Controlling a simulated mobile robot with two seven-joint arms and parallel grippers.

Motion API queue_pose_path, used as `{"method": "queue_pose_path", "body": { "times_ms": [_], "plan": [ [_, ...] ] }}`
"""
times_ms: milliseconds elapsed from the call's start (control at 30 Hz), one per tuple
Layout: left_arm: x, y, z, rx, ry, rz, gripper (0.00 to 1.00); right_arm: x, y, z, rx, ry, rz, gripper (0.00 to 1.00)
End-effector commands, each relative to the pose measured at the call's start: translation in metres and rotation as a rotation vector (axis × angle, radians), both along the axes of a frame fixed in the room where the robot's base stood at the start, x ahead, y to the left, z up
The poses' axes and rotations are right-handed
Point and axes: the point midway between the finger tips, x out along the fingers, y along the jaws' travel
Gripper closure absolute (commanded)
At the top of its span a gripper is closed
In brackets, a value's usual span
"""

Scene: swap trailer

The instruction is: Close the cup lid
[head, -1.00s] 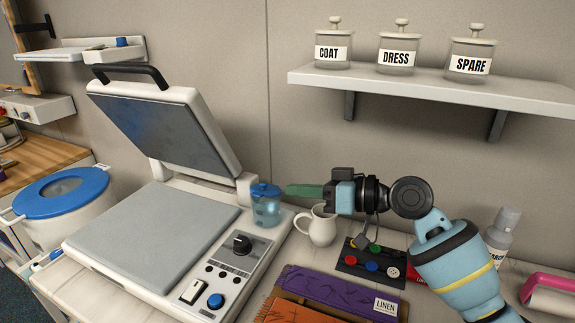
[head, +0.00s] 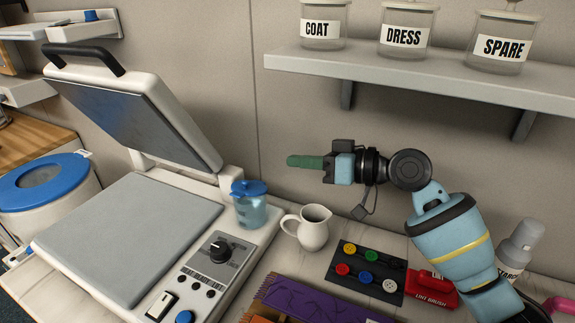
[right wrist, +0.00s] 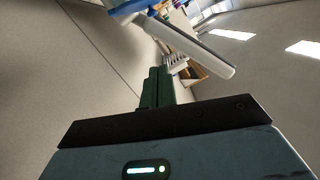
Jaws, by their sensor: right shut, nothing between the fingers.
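The cup (head: 252,212) is a translucent blue cup with a blue lid (head: 249,188) on its top. It stands at the right rear corner of the white press, beside the hinge. The lid looks level on the rim; whether it is fully seated I cannot tell. My right gripper (head: 292,161) is above and to the right of the cup, apart from it, with its green fingers pointing left. The right wrist view shows the green fingers (right wrist: 158,75) together with nothing between them. My left gripper is not in view.
The press (head: 130,240) has its upper plate (head: 150,115) raised at the left. A white pitcher (head: 310,228) stands right of the cup, below my right gripper. A button board (head: 367,273) and red lint brush (head: 430,288) lie further right. A shelf (head: 420,80) with labelled jars hangs above.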

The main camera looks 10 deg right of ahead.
Motion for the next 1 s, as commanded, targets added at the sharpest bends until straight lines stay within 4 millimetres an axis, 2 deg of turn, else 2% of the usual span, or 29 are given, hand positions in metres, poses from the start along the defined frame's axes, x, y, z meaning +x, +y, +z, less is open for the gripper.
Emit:
{"method": "queue_pose_path", "body": {
  "times_ms": [167, 500, 733, 1000],
  "plan": [
    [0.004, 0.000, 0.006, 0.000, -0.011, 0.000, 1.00, 0.015, 0.027, -0.001, 0.003, -0.001, 0.002, 1.00],
    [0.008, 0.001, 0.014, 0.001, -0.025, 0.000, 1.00, 0.043, 0.078, -0.015, -0.001, 0.002, 0.001, 1.00],
    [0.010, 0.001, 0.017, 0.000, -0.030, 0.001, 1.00, 0.035, 0.083, -0.042, 0.000, 0.000, 0.000, 1.00],
    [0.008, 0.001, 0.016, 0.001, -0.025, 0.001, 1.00, 0.033, 0.085, -0.050, 0.000, 0.000, 0.000, 1.00]
  ]
}}
